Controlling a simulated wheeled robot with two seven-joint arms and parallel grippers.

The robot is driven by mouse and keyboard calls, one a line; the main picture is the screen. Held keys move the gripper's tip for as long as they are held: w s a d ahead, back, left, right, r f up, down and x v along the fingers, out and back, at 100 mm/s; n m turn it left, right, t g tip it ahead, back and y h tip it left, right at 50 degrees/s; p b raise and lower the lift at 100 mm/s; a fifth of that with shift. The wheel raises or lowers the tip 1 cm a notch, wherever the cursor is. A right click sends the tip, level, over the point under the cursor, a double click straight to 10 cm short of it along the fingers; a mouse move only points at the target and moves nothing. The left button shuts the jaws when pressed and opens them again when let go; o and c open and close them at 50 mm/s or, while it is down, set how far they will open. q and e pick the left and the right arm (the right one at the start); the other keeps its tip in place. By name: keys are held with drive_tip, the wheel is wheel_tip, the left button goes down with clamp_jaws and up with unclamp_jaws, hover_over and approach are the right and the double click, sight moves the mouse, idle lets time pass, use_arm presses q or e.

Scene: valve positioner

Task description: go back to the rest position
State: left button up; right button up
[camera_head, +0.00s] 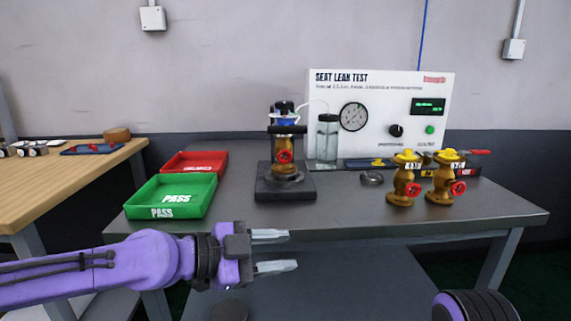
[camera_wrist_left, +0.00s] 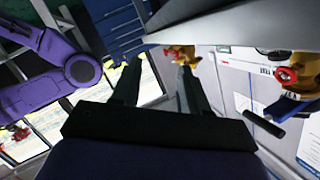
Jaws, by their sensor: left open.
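My left gripper (camera_head: 273,251) reaches in from the left in the head view, in front of the grey table's front edge. Its two fingers are apart with nothing between them. In the left wrist view the open fingers (camera_wrist_left: 155,88) also show, with a table underside and brass valves beyond. Only a dark rounded part of mine shows at the bottom right of the head view; the right gripper is not seen. A brass valve with a red handwheel (camera_head: 284,156) stands in the test fixture (camera_head: 286,190). Two more brass valves (camera_head: 404,180) (camera_head: 444,178) stand at the right on the table.
The grey table (camera_head: 345,215) carries a green PASS tray (camera_head: 172,212), a red tray (camera_head: 195,163) behind it, and a SEAT LEAK TEST panel (camera_head: 380,90) at the back. A wooden bench (camera_head: 60,180) stands at the left. The table's front middle is clear.

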use_arm(q)
wheel_tip(320, 180, down, 21)
drive_tip(key=s+d+n+y, duration=0.2)
drive_tip(key=s+n+y, duration=0.1)
drive_tip(key=n, duration=0.6)
drive_tip(key=s+a+f+n+g+y, duration=0.1)
drive_tip(key=s+a+f+n+y, duration=0.4)
drive_tip(key=f, duration=0.6)
drive_tip(key=s+a+f+n+g+y, duration=0.2)
drive_tip(key=s+a+f+n, duration=0.5)
drive_tip(key=f, duration=0.5)
drive_tip(key=s+a+f+n+y, duration=0.2)
drive_tip(key=s+a+n+y, duration=0.15)
drive_tip(key=s+a, duration=0.45)
drive_tip(key=s+a+f+n+y, duration=0.2)
drive_tip(key=s+a+y, duration=0.2)
drive_tip(key=a, duration=0.7)
wheel_tip(320, 180, up, 24)
drive_tip(key=p, duration=2.4)
drive_tip(key=shift+d, duration=0.15)
